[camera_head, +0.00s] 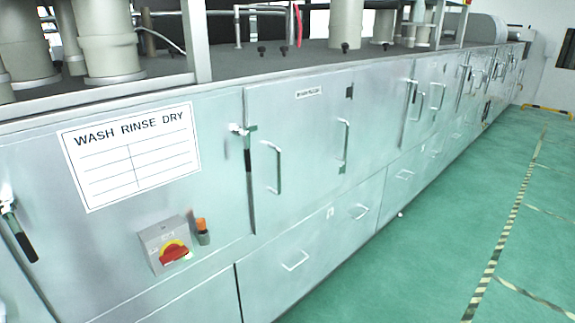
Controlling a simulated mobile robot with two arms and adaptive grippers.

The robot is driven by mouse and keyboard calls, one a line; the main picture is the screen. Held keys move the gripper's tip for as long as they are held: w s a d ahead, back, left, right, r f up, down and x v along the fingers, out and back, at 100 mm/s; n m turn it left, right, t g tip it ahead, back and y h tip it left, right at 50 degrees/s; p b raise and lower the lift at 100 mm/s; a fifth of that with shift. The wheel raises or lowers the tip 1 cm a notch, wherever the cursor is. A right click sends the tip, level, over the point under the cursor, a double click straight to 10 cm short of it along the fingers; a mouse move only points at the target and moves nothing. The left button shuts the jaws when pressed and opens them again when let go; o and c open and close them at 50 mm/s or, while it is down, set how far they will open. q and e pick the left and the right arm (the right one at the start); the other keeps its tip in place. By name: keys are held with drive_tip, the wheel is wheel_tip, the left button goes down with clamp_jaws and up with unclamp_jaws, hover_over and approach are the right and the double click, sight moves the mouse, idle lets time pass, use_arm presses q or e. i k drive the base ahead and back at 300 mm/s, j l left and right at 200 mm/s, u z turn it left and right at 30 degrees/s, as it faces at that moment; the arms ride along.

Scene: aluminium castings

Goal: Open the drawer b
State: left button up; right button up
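A long row of pale metal cabinets runs from front left to far right. A wide lower drawer panel (318,248) has two bar handles, a nearer one (295,262) and a farther one (358,211). A further lower panel (392,188) has its own handle (404,174). These panels look shut, flush with the cabinet front. I see no letter that tells which is drawer b. Neither my left nor my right gripper is in view.
Upper doors carry upright handles (272,167) and black-handled latches (249,165). A grey switch box with a red-yellow knob (174,250) sticks out at lower left. A "WASH RINSE DRY" sign (132,155) is above it. Green floor (430,255) is clear at right.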

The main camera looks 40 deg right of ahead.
sight(270, 279)
drive_tip(key=z, duration=1.75)
drive_tip(key=i+l, duration=0.45)
drive_tip(key=i, duration=0.2)
drive_tip(key=i+l, duration=0.45)
drive_tip(key=i, duration=0.2)
drive_tip(key=i+l, duration=0.45)
drive_tip(key=i, duration=0.2)
drive_tip(key=i+l+u, duration=0.1)
drive_tip(key=i+l, duration=0.35)
drive_tip(key=i, duration=0.2)
